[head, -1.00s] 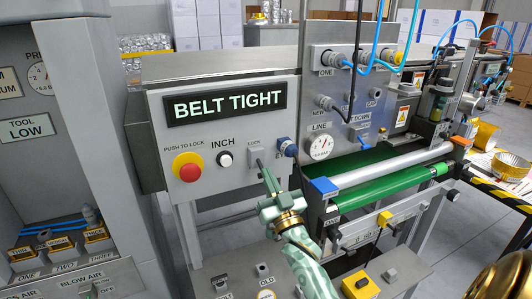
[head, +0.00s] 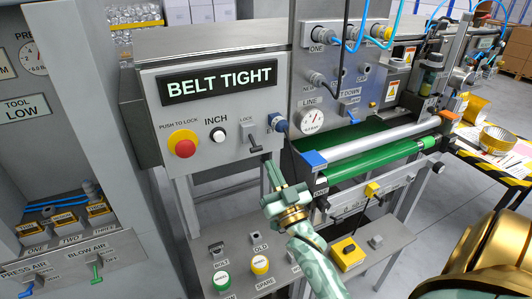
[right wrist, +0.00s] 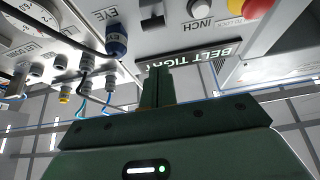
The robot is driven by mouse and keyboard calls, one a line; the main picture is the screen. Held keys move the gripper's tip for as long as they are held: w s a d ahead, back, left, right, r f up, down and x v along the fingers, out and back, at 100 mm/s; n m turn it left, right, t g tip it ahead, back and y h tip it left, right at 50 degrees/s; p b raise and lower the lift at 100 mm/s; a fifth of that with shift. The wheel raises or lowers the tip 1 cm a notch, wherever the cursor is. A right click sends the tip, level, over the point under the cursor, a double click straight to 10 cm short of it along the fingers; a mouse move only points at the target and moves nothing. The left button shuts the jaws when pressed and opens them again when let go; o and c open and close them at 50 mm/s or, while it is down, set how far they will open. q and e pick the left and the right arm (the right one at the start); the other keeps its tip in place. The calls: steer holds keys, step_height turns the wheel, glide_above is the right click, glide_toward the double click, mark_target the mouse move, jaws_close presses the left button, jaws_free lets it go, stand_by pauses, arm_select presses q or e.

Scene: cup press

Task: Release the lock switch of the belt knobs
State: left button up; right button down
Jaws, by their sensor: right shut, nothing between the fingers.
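The lock switch (head: 252,139), labelled LOCK, is on the grey control panel (head: 215,95) under the BELT TIGHT display. Its dark handle points down and outward at the lower end. In the right wrist view the switch (right wrist: 152,20) is upside down at the top edge, partly cut off. My right gripper (head: 270,168) is just below and right of the switch, apart from it in the head view. Its fingers (right wrist: 158,85) are shut and empty. Which knobs are the belt knobs is not clear. My left gripper is not in view.
A red stop button (head: 185,148) and a white INCH knob (head: 218,135) are left of the switch. A blue EYE connector (head: 280,125) is close on its right. The green belt (head: 365,170) and a lower button shelf (head: 240,262) are nearby.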

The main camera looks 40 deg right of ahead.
steer(key=shift+v, duration=1.15)
